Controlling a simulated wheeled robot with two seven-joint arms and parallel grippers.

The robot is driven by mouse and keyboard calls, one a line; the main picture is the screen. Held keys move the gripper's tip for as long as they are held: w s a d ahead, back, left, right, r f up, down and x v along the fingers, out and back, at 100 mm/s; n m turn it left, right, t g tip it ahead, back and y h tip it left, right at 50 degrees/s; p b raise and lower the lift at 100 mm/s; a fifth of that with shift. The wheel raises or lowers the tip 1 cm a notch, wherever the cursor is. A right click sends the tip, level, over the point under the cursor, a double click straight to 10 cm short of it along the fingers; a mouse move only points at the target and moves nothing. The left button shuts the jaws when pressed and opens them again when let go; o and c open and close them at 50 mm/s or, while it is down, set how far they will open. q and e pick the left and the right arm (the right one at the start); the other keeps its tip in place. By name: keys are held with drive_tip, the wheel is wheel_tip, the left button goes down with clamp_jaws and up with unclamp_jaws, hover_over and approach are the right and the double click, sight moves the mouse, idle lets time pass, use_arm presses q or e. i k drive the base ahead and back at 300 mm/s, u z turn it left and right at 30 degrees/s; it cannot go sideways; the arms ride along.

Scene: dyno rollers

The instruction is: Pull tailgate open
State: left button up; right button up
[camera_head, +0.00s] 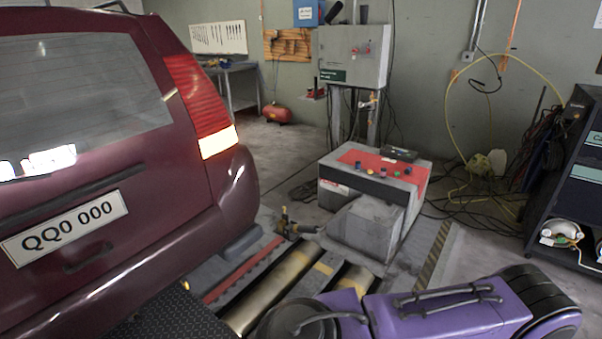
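The tailgate (120,165) of a dark red car fills the left side of the head view. It looks shut, with its rear window (80,85) above and a white number plate (65,228) reading QQ0 000. A dark handle (88,257) sits below the plate. The bumper (145,285) runs beneath it, and the right tail light (200,105) is lit at its lower end. The tailgate's left part is outside the picture. I see neither of my grippers, and nothing touches the tailgate in view.
Rollers (270,290) lie in the floor right of the bumper. A grey machine with a red top (372,180) stands beyond them. A purple and black body (450,310) crosses the lower right; I cannot tell what it is. A dark cabinet (572,185) stands at far right.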

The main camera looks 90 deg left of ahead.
sight(90, 110)
drive_tip(key=i, duration=1.1)
drive_tip(key=u, duration=4.65)
drive_tip(key=i, duration=1.7)
drive_tip(key=z, duration=0.05)
